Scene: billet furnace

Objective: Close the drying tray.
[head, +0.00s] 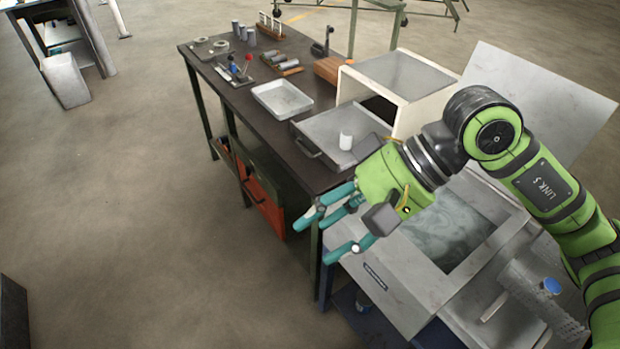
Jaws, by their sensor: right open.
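The drying tray (322,126) is a grey, shallow drawer that stands pulled out of a white box-like cabinet (428,102) on the dark workbench. Its dark bar handle (307,148) is on the front edge, facing left. A small white cylinder (346,141) stands in the tray. My right gripper (320,236) has teal fingers, spread open and empty. It hangs in front of the bench edge, below the tray in the picture and apart from the handle. Its arm and palm hide part of the tray's right side and the cabinet's lower side. My left gripper is out of view.
A pale empty pan (282,97) lies left of the drying tray. Tools and metal cylinders lie farther back on the workbench (232,89). A grey tank with murky liquid (447,229) stands under my right arm.

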